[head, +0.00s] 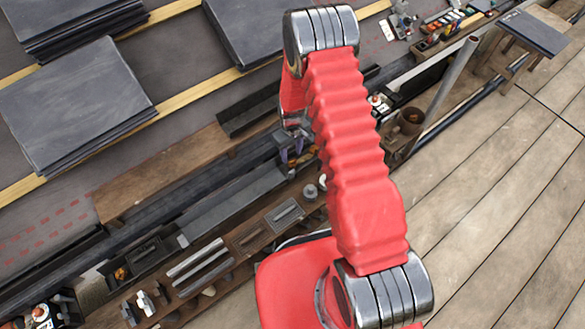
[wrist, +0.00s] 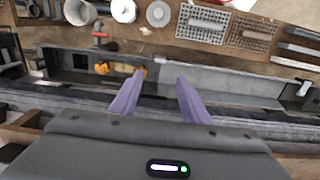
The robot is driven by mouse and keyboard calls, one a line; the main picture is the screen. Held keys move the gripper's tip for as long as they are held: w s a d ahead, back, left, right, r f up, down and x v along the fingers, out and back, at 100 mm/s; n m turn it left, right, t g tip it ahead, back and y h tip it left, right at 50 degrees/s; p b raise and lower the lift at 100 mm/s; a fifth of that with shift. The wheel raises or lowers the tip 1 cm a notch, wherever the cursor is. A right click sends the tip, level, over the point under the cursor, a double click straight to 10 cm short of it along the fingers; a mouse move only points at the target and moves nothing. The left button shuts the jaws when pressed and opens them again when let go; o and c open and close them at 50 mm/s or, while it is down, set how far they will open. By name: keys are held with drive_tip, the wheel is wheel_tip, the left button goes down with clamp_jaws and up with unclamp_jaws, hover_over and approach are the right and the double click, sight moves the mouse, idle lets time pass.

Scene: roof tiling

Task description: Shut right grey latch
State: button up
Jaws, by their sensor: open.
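My gripper (wrist: 160,98) shows its two purple fingers apart, with nothing between them, over a long grey trough. In the head view my gripper (head: 296,148) is small and partly hidden by the red arm. A small light grey lever (wrist: 303,88) stands up at the trough's right end in the wrist view, apart from the fingers. It also shows in the head view (head: 183,240). I cannot tell for sure whether it is the right grey latch, or whether it is open or shut. The trough (wrist: 225,78) has a pale floor.
Orange-yellow pieces (wrist: 140,71) lie in the trough near my left finger. A red-handled part (wrist: 100,36) stands at its edge. Floats (head: 288,213) and metal bars (head: 200,262) lie on the wooden board alongside. Slate stacks (head: 70,105) lie on the roof. The plank floor (head: 500,210) is clear.

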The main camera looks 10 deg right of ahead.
sight(292, 171)
drive_tip(key=shift+f, duration=5.95)
drive_tip(key=shift+c, duration=0.2)
